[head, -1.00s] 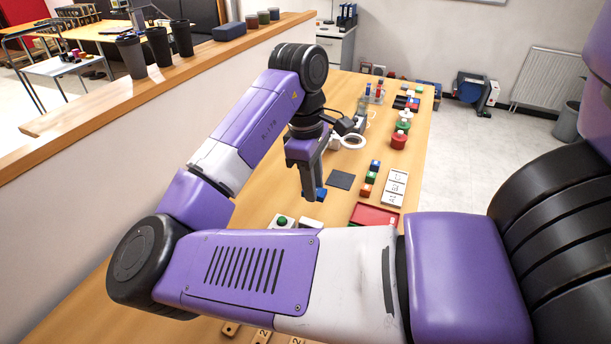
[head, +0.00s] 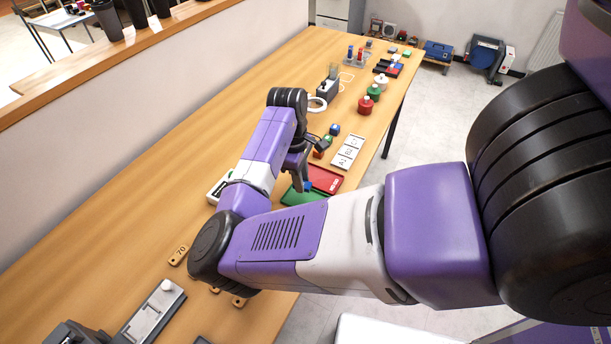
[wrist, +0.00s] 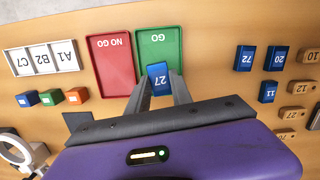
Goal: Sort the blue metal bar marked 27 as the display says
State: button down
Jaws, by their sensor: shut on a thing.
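The blue metal bar marked 27 (wrist: 159,77) is between the two fingers of my gripper (wrist: 158,92), which is shut on it. In the wrist view the bar overlaps the near edge of the green GO tray (wrist: 160,42); its height above the tray is unclear. The red NO GO tray (wrist: 109,60) lies just left of the green one. Both trays look empty where visible. In the head view, my gripper (head: 299,179) and the bar (head: 308,186) are by the red tray (head: 330,180) and green tray (head: 288,199). No display reading is legible.
In the wrist view, blue bars marked 72 (wrist: 245,59), 20 (wrist: 276,60) and 11 (wrist: 268,91) lie right of the trays, with brass tags (wrist: 293,115) beyond. A white A1-B2-C7 board (wrist: 41,59) and small coloured blocks (wrist: 51,97) lie left.

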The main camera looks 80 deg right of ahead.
aim_at(302, 198)
jog(key=shift+f+b, duration=1.95)
jog(key=shift+b, duration=0.45)
jog(key=shift+f, duration=0.5)
jog(key=shift+p, duration=0.65)
jog(key=shift+f+p, duration=0.4)
jog(key=shift+p, duration=0.2)
jog(key=c, duration=1.1)
grip_release()
jog(key=shift+o, duration=0.2)
jog(key=shift+w+r+b, duration=0.25)
jog(key=shift+r, duration=1.7)
jog(key=shift+w+r+b, duration=0.2)
jog(key=shift+r, duration=1.7)
